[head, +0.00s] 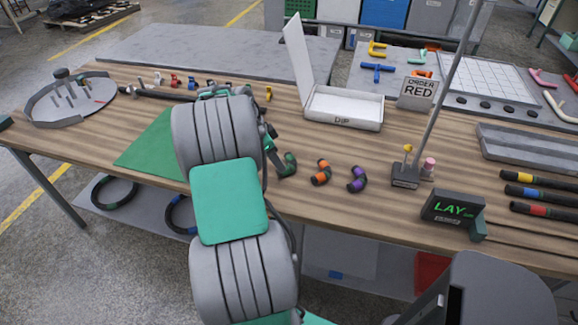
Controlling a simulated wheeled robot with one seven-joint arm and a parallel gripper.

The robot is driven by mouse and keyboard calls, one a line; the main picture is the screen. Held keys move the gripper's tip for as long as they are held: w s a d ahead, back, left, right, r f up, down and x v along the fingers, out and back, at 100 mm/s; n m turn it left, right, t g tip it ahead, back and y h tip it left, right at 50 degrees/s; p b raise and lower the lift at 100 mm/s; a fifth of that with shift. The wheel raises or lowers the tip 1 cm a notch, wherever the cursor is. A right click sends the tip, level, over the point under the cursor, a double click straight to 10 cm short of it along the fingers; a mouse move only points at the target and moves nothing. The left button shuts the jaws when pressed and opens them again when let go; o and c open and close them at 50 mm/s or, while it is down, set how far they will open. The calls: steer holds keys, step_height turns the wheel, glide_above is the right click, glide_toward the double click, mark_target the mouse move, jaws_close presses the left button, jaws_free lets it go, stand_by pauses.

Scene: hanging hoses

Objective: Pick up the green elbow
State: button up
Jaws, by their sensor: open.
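The green elbow (289,166) is a short dark bent pipe piece with a green band. It lies on the wooden table (330,220), just right of my arm in the head view. My gripper (271,150) is at the elbow's left side, and its jaws are open. My arm hides most of the gripper, so I cannot tell whether the fingers touch the elbow. An orange-banded elbow (322,172) and a purple-banded elbow (357,180) lie in a row to its right.
A white open box marked DIP (343,123) stands behind the elbows. A LAY sign (453,211) and a small post stand (405,177) are at the right. A green mat (150,147) lies left of my arm. The table front below the elbows is clear.

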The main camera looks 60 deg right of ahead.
steer(key=x, duration=0.5)
steer(key=shift+w+a+f+p, duration=0.1)
steer(key=shift+w+a+p, duration=0.1)
steer(key=shift+a+p, duration=0.2)
jaws_close()
